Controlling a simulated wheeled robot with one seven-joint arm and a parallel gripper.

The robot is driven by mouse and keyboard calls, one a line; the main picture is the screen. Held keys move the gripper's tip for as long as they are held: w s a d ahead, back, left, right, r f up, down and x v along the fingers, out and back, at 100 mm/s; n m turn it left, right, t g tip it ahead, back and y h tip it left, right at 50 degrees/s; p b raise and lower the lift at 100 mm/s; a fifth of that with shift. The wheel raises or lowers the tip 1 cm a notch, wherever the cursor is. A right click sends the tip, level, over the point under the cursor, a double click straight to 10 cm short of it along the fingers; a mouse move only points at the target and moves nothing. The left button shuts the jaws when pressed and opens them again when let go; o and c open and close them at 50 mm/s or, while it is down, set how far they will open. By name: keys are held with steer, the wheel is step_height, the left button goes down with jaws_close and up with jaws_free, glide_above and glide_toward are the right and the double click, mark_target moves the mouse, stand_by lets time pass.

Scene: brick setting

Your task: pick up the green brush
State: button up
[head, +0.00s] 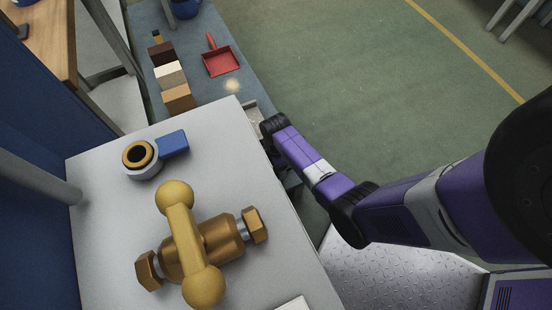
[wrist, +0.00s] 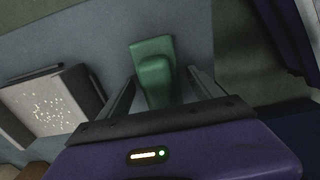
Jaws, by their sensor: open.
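The green brush (wrist: 153,72) shows in the wrist view, lying on a blue-grey surface (wrist: 200,30), with a raised block-like part on a flatter one. My gripper (wrist: 162,76) is open, with one finger on each side of the brush's near part. I cannot tell whether either finger touches it. In the head view the brush is hidden behind the white table's edge and my purple arm, and my fingers cannot be made out there.
A speckled grey tray (wrist: 45,105) lies left of my gripper. In the head view, the white table (head: 110,220) holds a large brass valve (head: 205,245) and a blue-handled ring (head: 142,158). A red dustpan (head: 220,63) and several blocks (head: 170,75) lie beyond.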

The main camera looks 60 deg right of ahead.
steer(key=shift+f, duration=0.15)
steer(key=c, duration=1.6)
step_height(320, 180, up, 20)
steer(key=p, duration=0.7)
steer(key=shift+p, duration=0.35)
